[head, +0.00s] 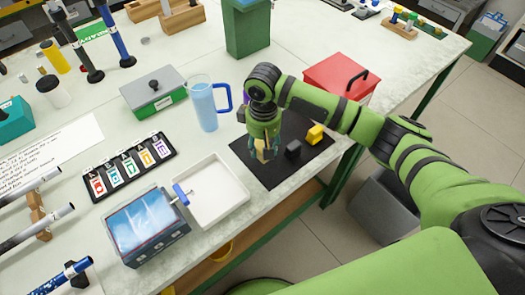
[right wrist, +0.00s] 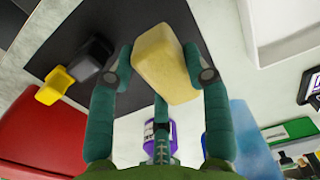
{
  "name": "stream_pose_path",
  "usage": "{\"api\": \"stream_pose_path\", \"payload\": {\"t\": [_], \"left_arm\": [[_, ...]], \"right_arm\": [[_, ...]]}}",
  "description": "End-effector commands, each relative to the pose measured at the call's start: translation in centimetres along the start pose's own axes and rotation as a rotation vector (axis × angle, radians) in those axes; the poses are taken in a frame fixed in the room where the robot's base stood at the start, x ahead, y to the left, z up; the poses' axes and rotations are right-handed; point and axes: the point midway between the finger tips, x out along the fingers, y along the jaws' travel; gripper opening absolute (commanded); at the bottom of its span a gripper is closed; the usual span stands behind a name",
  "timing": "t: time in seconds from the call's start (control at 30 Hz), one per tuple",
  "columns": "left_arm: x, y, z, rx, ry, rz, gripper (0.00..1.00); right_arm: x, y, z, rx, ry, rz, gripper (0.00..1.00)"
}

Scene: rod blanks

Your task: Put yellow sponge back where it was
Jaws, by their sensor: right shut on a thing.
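A pale yellow sponge (right wrist: 165,65) is held between the fingers of my right gripper (right wrist: 165,75) in the right wrist view. In the head view my right gripper (head: 264,152) points down over the black mat (head: 270,179), and the sponge is mostly hidden by the fingers. The fingers are shut on the sponge. I cannot tell exactly how high it is above the mat. The mat also shows behind the sponge in the right wrist view (right wrist: 150,15). My left gripper is not in view.
A dark grey block (head: 293,149) and a yellow block (head: 315,134) are right of the gripper. A white tray (head: 240,194) and a water-filled box (head: 125,259) stand to the left. A blue pitcher (head: 205,105) and a red box (head: 335,75) are behind. The mat's front is clear.

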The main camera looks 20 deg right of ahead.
Motion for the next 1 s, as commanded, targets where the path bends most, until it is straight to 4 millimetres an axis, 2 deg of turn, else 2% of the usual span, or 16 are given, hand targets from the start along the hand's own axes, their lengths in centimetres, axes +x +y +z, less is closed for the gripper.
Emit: {"api": "stream_pose_path", "payload": {"t": [0.13, 0.4, 0.8, 0.83, 0.87, 0.9, 1.0], "left_arm": [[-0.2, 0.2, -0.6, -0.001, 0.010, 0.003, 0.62], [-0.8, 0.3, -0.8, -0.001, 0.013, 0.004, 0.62], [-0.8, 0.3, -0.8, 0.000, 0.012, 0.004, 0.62], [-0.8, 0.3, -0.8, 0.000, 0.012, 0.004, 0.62], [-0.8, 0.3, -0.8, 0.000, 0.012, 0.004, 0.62], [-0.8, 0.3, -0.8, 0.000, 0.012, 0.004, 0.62], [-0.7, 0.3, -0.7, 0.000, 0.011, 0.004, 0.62]], "right_arm": [[0.7, 0.0, -0.4, 0.000, -0.001, 0.000, 0.23], [4.1, 0.0, -0.4, 0.000, -0.001, 0.001, 0.23], [4.6, 0.0, -0.4, -0.001, 0.001, 0.001, 0.23], [4.6, 0.0, -0.4, -0.001, 0.002, 0.001, 0.57], [4.6, 0.0, -0.4, -0.001, 0.002, 0.001, 0.69], [4.6, 0.0, -0.4, -0.001, 0.001, 0.001, 0.73], [4.6, 0.0, -0.4, 0.000, 0.001, 0.001, 0.73]]}}
